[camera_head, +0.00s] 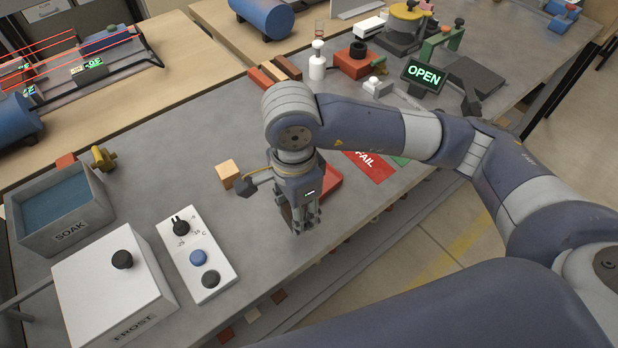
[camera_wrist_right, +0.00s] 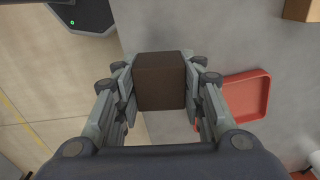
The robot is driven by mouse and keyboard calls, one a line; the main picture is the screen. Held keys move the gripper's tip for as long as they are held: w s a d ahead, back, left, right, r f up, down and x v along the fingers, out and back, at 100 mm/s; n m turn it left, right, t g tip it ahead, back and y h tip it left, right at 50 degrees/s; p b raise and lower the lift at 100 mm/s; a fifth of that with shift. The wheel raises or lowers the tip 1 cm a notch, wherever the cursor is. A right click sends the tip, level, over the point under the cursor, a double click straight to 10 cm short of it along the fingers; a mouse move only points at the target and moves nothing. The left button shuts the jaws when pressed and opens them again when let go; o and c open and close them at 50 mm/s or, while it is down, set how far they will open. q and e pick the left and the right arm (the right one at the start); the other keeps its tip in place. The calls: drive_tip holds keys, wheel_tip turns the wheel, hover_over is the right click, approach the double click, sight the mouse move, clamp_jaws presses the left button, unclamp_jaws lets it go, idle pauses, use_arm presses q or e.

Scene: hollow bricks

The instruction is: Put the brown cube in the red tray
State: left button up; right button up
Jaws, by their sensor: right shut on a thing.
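My right gripper (camera_head: 303,222) is shut on the brown cube (camera_wrist_right: 161,80), which sits between its two fingers in the right wrist view. In the head view the gripper points down near the front edge of the grey table, and the cube is mostly hidden by the fingers. The red tray (camera_wrist_right: 247,95) is shallow, with rounded corners, and looks empty in the right wrist view. It lies to the right of the cube there, apart from it. In the head view the tray (camera_head: 332,181) is partly hidden behind the gripper. My left gripper is not in view.
A tan cube (camera_head: 228,173) stands left of my gripper. A white control panel (camera_head: 197,256), the FROST box (camera_head: 108,291) and the SOAK bin (camera_head: 62,209) stand further left. A red FAIL mat (camera_head: 369,164) lies beyond the tray. Grey table around the tan cube is clear.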

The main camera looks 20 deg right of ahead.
drive_tip(key=shift+s+a+f+m, duration=0.1)
drive_tip(key=shift+a+f+m, duration=0.35)
drive_tip(key=shift+a+m, duration=0.3)
drive_tip(key=shift+m, duration=0.25)
drive_tip(key=w+d+p, duration=0.1)
drive_tip(key=w+d, duration=0.1)
drive_tip(key=w, duration=0.2)
drive_tip(key=w+d+f+p, duration=0.1)
drive_tip(key=w+d+p, duration=0.1)
drive_tip(key=w, duration=0.3)
drive_tip(key=w+d+p, duration=0.1)
drive_tip(key=w+d, duration=0.3)
drive_tip(key=shift+w+f+p, duration=0.3)
drive_tip(key=shift+w+p, duration=0.05)
drive_tip(key=shift+f+p, duration=0.9)
drive_tip(key=shift+f, duration=1.05)
drive_tip(key=o, duration=1.2)
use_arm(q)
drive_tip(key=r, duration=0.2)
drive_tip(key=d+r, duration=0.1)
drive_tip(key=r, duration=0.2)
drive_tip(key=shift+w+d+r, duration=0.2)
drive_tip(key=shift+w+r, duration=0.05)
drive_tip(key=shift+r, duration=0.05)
use_arm(e)
drive_tip(key=shift+o, duration=0.2)
drive_tip(key=shift+r, duration=0.1)
